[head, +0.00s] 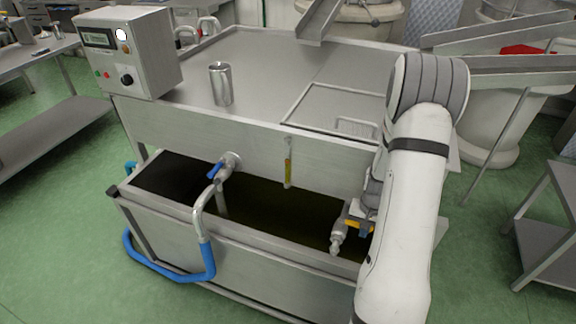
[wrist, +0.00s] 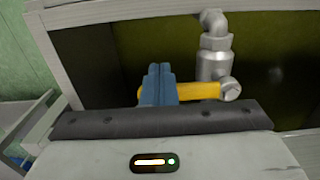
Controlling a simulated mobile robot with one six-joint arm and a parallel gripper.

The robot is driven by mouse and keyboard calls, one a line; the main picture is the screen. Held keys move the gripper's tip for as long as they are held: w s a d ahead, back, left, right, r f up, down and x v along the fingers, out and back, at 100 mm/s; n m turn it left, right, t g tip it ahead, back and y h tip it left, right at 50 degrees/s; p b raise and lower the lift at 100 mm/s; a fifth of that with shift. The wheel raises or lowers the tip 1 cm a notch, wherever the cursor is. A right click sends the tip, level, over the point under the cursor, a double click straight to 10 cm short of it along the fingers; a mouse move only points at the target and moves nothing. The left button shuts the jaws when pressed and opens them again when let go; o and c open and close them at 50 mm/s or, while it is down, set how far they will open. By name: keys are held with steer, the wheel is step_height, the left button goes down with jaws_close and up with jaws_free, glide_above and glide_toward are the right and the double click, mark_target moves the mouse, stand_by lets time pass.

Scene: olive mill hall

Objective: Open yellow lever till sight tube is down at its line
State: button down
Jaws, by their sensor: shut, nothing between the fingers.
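The yellow lever (wrist: 205,91) sits at a grey metal valve (wrist: 213,62) in the wrist view and runs left from the valve's pivot. In the head view the lever (head: 352,223) shows only in part beside my arm. My gripper (wrist: 158,82) has its blue fingers together, overlapping the lever's left end in the picture. I cannot tell whether they touch it. The sight tube (head: 288,170) hangs upright on the front panel of the steel tank and holds yellow liquid. Its line is too small to make out.
An open trough (head: 180,218) with dark liquid lies below the tank. A blue-handled valve (head: 216,171) with a blue hose (head: 208,262) stands at its left. A steel can (head: 220,84) and a control box (head: 128,50) stand on the tank top (head: 270,60).

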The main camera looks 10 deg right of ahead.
steer(key=shift+w+d+r, duration=0.2)
steer(key=shift+w+d, duration=0.15)
steer(key=shift+w, duration=0.05)
steer(key=shift+w+d+r+p, duration=0.1)
steer(key=shift+w+r+p, duration=0.05)
steer(key=shift+r+p, duration=0.35)
step_height(320, 180, up, 4)
steer(key=shift+r+p, duration=0.15)
steer(key=shift+p, duration=0.9)
steer(key=shift+r, duration=0.3)
steer(key=shift+s+f, duration=0.1)
steer(key=shift+s, duration=0.1)
